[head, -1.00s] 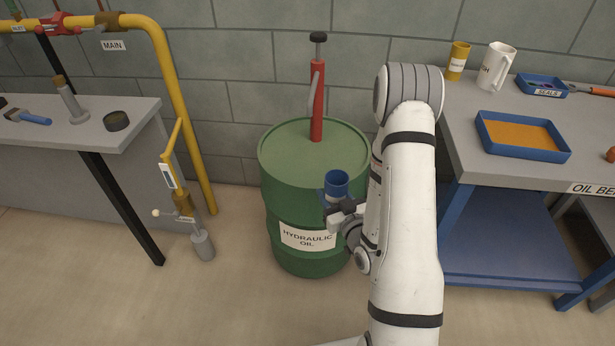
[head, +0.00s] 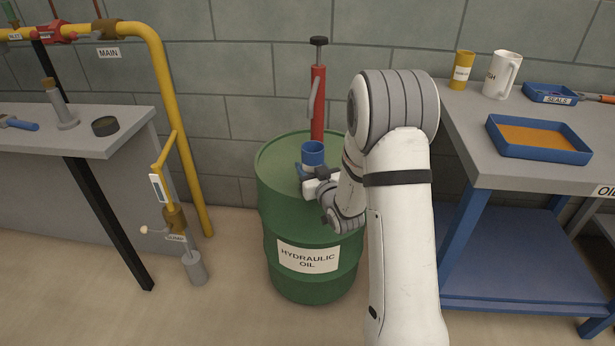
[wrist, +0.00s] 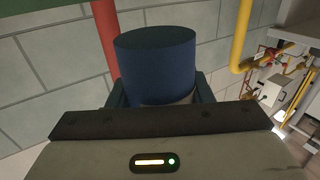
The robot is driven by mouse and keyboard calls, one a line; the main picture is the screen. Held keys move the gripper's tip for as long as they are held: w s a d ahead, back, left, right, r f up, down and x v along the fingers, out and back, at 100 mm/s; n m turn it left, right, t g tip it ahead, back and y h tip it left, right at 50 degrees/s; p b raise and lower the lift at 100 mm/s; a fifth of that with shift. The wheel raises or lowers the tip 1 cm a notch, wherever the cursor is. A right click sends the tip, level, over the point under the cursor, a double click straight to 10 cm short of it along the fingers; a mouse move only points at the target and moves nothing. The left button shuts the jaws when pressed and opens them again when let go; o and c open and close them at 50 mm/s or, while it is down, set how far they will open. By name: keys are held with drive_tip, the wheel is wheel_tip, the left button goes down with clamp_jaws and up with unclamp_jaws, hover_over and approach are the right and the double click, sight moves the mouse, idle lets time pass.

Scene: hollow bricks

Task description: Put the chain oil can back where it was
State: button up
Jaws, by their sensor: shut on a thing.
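My gripper (head: 314,178) is shut on a blue can (head: 313,153), held upright above the near part of the green drum's top in the head view. No label on the can is readable, so I cannot confirm from the pictures that it is the chain oil can. In the wrist view the blue can (wrist: 155,62) stands between the fingers, and its lower part is hidden behind the gripper body. I cannot tell how far its base is from the drum top.
The green drum (head: 309,283) carries a red pump (head: 318,100) behind the can. The right bench (head: 480,160) holds a yellow can (head: 463,65), a white jug (head: 502,75) and a blue tray (head: 499,147). A yellow pipe (head: 172,100) stands left of the drum.

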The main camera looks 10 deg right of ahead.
sight(308, 173)
drive_tip(key=shift+x, duration=0.8)
drive_tip(key=shift+f+b, duration=0.65)
drive_tip(key=shift+f, duration=1.1)
drive_tip(key=shift+f, duration=0.2)
drive_tip(key=o, duration=1.2)
drive_tip(key=shift+r, duration=0.15)
